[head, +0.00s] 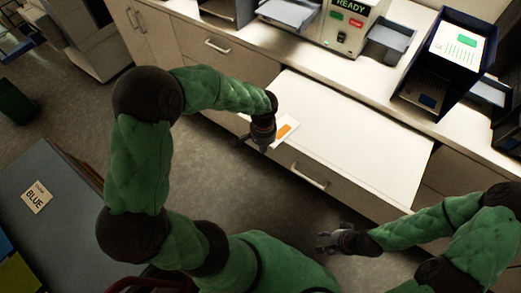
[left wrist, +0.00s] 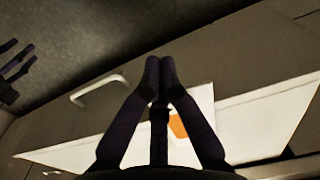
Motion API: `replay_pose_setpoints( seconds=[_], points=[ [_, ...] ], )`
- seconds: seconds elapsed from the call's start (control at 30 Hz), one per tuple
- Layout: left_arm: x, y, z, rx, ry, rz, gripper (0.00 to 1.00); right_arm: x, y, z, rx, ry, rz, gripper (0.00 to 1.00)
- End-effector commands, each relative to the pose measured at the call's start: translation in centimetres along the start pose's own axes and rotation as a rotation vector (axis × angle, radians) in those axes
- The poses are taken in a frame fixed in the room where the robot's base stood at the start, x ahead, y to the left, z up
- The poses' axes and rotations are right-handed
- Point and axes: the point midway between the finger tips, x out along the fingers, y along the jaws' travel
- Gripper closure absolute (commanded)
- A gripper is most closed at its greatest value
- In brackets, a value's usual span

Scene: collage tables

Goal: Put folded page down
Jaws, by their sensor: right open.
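The folded page (head: 289,126) is white with an orange patch. It shows at my left gripper (head: 256,143), over the near edge of the white pull-out surface (head: 350,132). In the left wrist view the page (left wrist: 204,104) lies behind the fingers and reaches past the surface's edge. My right gripper (head: 335,241) is open and empty, low in front of the drawers.
A machine with a READY display (head: 350,22) stands on the counter behind. A dark box (head: 443,62) holding a card with green print is at the right. The pull-out surface is otherwise clear.

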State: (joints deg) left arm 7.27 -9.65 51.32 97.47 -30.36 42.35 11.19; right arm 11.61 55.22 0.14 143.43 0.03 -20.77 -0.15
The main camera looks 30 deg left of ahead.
Motion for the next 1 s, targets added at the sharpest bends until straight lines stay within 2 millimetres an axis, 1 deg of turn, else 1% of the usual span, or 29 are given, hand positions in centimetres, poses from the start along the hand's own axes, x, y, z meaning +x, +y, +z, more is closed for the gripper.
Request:
replay_pose_setpoints(
  seconds=[0.33, 0.63, 1.0],
  points=[
    [0.0, 0.0, -0.2, 0.001, -0.001, 0.000, 1.00, 0.0, 0.0, 0.0, 0.000, 0.000, 0.000, 0.47],
    [0.1, 0.1, -2.7, 0.001, -0.001, 0.001, 1.00, 0.2, 0.1, 0.0, 0.000, 0.000, 0.000, 0.47],
    [0.0, 0.0, -2.8, 0.000, -0.001, 0.001, 1.00, 0.2, 0.1, 0.0, 0.000, 0.000, 0.000, 0.47]
  ],
)
